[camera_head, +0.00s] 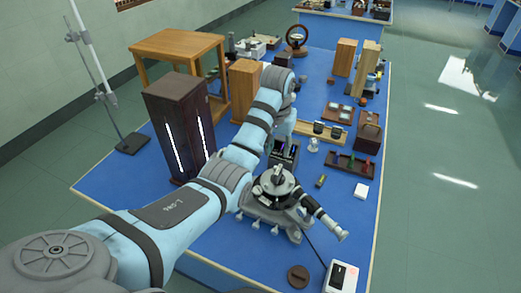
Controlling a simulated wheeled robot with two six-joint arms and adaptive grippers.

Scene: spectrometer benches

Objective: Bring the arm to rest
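My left arm (180,208) comes in from the lower left and reaches over the blue bench (120,185). Its wrist bends down near the middle of the bench. The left gripper (284,152) is small and dark there, behind the spectrometer, among dark items. Its fingers cannot be made out, and nothing held can be seen. My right gripper is out of the picture.
A spectrometer (272,190) stands close in front of the wrist. A tall dark lamp cabinet (178,125) stands left of the arm, and a wooden stand (177,45) is behind it. Small racks (350,163) and a white-topped device (341,277) are to the right.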

